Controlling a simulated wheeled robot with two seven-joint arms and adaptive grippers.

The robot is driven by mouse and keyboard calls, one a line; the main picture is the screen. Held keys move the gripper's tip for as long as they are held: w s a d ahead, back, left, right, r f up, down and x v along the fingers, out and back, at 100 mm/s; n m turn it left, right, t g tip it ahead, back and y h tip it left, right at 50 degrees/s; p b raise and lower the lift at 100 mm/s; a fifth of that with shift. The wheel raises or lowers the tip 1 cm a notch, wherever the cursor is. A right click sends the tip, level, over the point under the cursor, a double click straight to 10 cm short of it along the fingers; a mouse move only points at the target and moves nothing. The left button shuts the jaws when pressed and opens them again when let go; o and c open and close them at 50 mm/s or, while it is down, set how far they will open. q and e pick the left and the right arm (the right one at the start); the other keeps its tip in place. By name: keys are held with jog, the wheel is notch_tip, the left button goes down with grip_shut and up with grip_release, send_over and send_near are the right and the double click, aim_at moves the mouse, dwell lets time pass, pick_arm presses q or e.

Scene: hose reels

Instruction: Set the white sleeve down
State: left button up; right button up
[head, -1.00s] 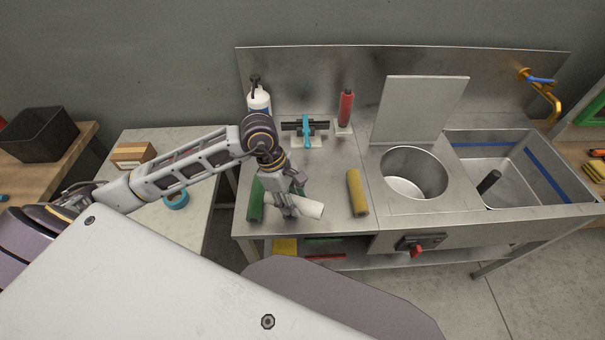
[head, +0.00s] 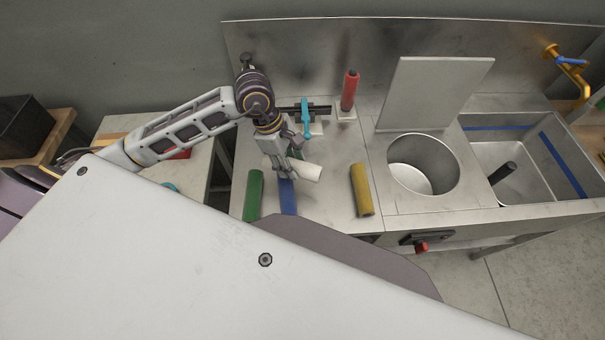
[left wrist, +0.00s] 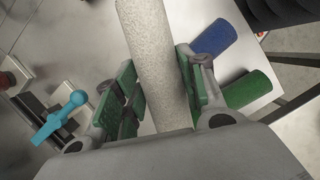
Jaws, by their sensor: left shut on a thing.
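The white sleeve (head: 309,172) is in my left gripper (head: 290,168) over the steel counter (head: 333,204). In the left wrist view the sleeve (left wrist: 158,55) runs between the green-padded fingers of my gripper (left wrist: 157,88), which is shut on it. The sleeve lies nearly level, slightly tilted in the head view; I cannot tell whether it touches the counter. Its left end is partly hidden by the fingers. My right gripper is not in view.
Green (head: 253,195), blue (head: 288,197) and yellow (head: 361,190) sleeves lie on the counter near the front. Behind stand a cyan-handled clamp (head: 306,117) and a red sleeve (head: 350,90) on a peg. A round basin (head: 423,165) is to the right. Counter between white and yellow is clear.

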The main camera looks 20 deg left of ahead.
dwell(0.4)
pick_arm(q)
jog(key=shift+w+a+f, duration=0.15)
jog(key=shift+w, duration=0.25)
jog(key=w+a+f, duration=0.1)
jog(key=w, duration=0.1)
jog(key=w+a+f+p, duration=0.1)
jog(key=w+f, duration=0.1)
jog(key=w, duration=0.1)
jog(key=w+a+f+p, duration=0.1)
jog(key=w, duration=0.1)
jog(key=shift+w+a+f, duration=0.25)
jog(key=shift+w+a, duration=0.15)
jog(key=shift+w+a+f, duration=0.25)
jog(key=shift+w+f, duration=0.05)
jog(key=shift+w, duration=0.25)
jog(key=shift+w+f, duration=0.1)
